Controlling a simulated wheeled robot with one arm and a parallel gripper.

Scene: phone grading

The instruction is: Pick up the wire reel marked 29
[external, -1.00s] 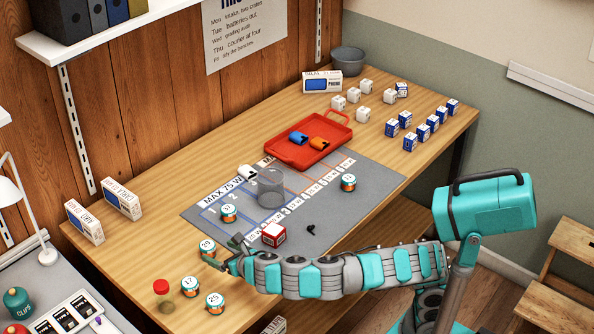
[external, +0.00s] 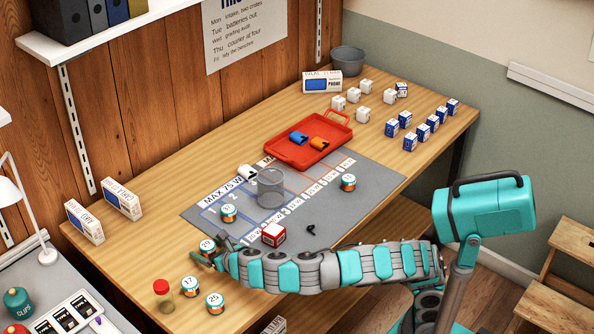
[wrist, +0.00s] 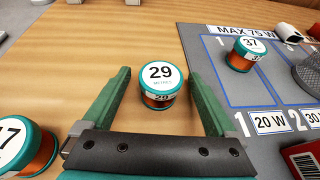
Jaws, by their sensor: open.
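The wire reel marked 29 (wrist: 160,78) stands upright on the wooden table, with a white top, teal rims and copper wire around its side. In the external view the reel (external: 207,245) sits at the left edge of the grey mat. My gripper (wrist: 160,88) is open, one green finger on each side of the reel, which lies between the fingertips with gaps at both sides. In the external view my gripper (external: 208,257) is low beside the reel and partly covers it.
Reel 37 (wrist: 245,52) stands on the grey mat (wrist: 205,60) to the right. Reel 17 (external: 190,286), reel 25 (external: 215,302) and a red-capped jar (external: 163,293) stand nearby. A red box (external: 273,234) is close to my arm. Bare table lies behind reel 29.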

